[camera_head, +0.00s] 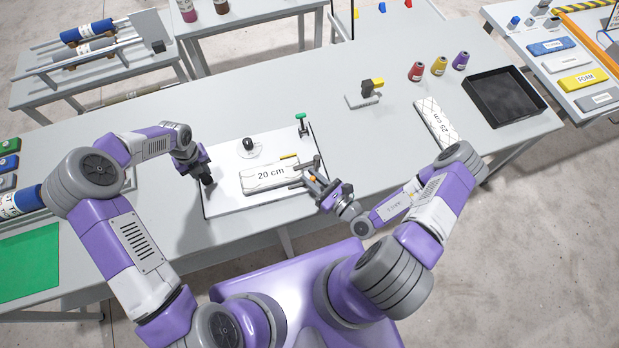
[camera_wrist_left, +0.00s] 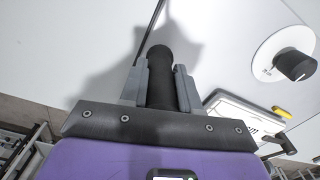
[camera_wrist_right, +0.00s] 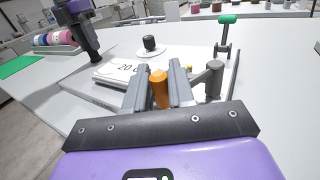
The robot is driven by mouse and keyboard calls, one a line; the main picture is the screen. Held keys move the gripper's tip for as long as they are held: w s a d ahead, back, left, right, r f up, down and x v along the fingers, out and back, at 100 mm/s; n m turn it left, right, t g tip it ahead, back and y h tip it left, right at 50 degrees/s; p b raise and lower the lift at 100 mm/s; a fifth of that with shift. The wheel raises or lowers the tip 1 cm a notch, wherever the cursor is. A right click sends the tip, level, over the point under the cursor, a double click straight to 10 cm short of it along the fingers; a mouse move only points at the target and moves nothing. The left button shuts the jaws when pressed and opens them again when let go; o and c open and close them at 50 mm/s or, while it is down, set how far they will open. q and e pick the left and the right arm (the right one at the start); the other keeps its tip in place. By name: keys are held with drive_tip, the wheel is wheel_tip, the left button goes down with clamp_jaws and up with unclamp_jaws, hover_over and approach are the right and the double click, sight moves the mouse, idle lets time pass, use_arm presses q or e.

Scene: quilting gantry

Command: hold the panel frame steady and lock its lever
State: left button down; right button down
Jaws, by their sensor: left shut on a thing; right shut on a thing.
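The white 20 cm panel (camera_head: 262,187) lies on a white base board (camera_head: 225,205) in the head view; it also shows in the right wrist view (camera_wrist_right: 112,72). My left gripper (camera_head: 206,180) is shut on a black upright handle (camera_wrist_left: 160,62) at the board's left side. My right gripper (camera_head: 315,187) is shut on the orange-gripped lever (camera_wrist_right: 159,88) at the board's right side. A grey post (camera_wrist_right: 214,76) stands just right of the lever. A yellow piece (camera_head: 289,156) sits at the panel's far edge. The lever's pivot is mostly hidden by my right gripper.
A round dial with a black knob (camera_head: 248,144) and a green T-handle (camera_head: 301,119) stand behind the panel. A grey stand (camera_head: 362,100), a 25 cm panel (camera_head: 436,121), thread cones (camera_head: 438,66) and a black tray (camera_head: 503,96) lie to the right. A green mat (camera_head: 28,264) lies left.

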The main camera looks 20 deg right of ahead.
use_arm(q)
drive_tip(key=shift+s+d+f, duration=0.15)
drive_tip(key=shift+s+f, duration=0.05)
use_arm(e)
drive_tip(key=shift+a, duration=0.45)
drive_tip(key=c, duration=1.1)
unclamp_jaws()
drive_tip(key=shift+w+d, duration=0.1)
drive_tip(key=v, duration=1.2)
use_arm(q)
drive_tip(key=c, duration=0.7)
unclamp_jaws()
drive_tip(key=shift+w, duration=0.15)
drive_tip(key=shift+c, duration=0.2)
